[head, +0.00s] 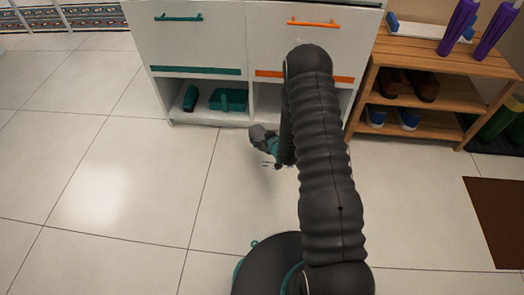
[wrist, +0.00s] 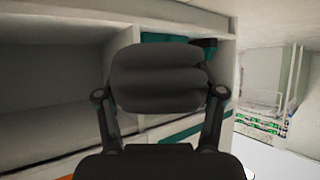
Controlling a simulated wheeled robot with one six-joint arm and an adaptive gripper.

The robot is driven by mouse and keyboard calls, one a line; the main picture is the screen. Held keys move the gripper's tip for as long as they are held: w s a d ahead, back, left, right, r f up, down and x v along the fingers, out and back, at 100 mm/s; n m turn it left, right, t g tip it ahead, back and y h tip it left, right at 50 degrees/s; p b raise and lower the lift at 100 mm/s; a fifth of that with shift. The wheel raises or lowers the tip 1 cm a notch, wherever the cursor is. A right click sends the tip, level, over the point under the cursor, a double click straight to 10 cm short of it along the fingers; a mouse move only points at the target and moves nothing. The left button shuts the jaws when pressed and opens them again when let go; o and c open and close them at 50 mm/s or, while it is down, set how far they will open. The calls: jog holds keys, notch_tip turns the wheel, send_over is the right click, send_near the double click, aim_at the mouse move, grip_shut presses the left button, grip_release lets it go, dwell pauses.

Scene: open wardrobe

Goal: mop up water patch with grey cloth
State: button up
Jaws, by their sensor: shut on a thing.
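My gripper (head: 268,151) is low in front of the white cabinet, partly hidden behind my own dark ribbed arm in the head view. It is shut on the grey cloth (head: 258,133), a small bunched grey shape at its tip. In the wrist view the cloth (wrist: 160,78) is a dark, folded bundle between the two fingers of my gripper (wrist: 160,98). I cannot make out a water patch for certain. A bright glossy spot (head: 95,195) lies on the tiles at left, and it may be only a reflection.
The white cabinet (head: 200,45) has open lower cubbies, with a teal bin (head: 228,99) in one. A wooden shoe rack (head: 440,65) stands at right. A brown mat (head: 497,215) lies at the right edge. The tiled floor (head: 130,150) at left is clear.

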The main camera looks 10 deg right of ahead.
jog(key=y, duration=0.1)
send_over(270, 163)
jog(key=w+a, duration=0.1)
jog(key=a, duration=0.3)
notch_tip(270, 163, down, 8)
jog(key=shift+n, duration=0.4)
jog(key=shift+d+f+b, duration=0.15)
jog(key=shift+f+b, duration=1.6)
jog(key=shift+f, duration=1.1)
jog(key=shift+f+b, duration=0.7)
jog(key=shift+f, duration=0.1)
